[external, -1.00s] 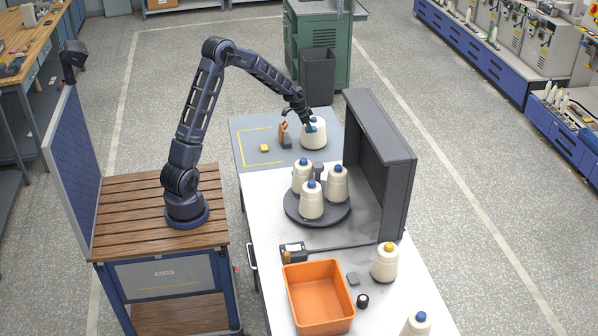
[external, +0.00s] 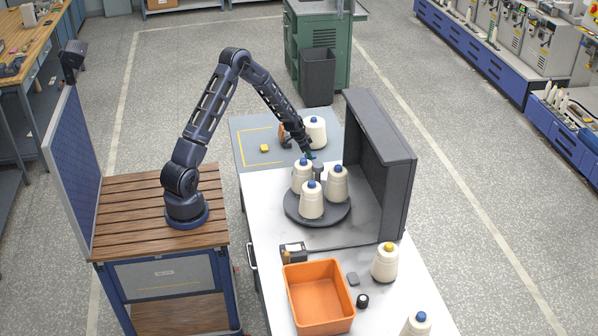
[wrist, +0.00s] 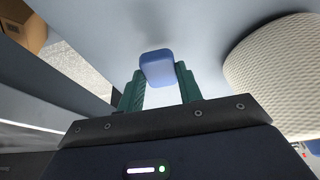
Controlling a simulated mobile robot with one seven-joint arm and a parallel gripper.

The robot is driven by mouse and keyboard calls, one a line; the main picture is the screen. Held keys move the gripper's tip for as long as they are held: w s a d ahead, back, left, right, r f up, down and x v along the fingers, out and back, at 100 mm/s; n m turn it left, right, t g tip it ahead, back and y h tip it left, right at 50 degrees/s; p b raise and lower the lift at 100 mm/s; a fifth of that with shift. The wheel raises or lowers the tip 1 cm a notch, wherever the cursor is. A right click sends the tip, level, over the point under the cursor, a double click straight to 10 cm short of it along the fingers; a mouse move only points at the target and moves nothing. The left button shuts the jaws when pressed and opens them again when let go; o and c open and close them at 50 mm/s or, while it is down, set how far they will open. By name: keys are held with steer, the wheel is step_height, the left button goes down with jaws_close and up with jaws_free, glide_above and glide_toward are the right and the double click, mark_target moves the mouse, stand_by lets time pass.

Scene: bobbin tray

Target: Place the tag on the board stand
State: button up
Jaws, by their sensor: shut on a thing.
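My gripper (external: 309,156) is above the far part of the white table, behind the round dark tray (external: 330,216) of bobbins. In the wrist view its green fingers (wrist: 160,84) are shut on a small rounded blue piece (wrist: 157,65), which I take to be the tag. In the external view the piece is too small to make out clearly. A small orange-brown upright piece (external: 282,131) stands on the grey mat at the back, partly hidden by my arm; I cannot tell whether it is the board stand.
White bobbins with blue tops (external: 312,205) stand on the tray around a grey post (external: 317,169). Another bobbin (external: 316,132) and a yellow block (external: 264,148) are on the mat. A tall dark panel (external: 385,160) bounds the right. An orange bin (external: 318,298) is in front.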

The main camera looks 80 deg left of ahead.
steer(key=shift+f, duration=1.95)
steer(key=shift+f, duration=0.1)
steer(key=o, duration=1)
steer(key=shift+c, duration=0.2)
steer(key=v, duration=1.2)
steer(key=shift+w+d+r, duration=0.1)
steer(key=shift+r, duration=0.15)
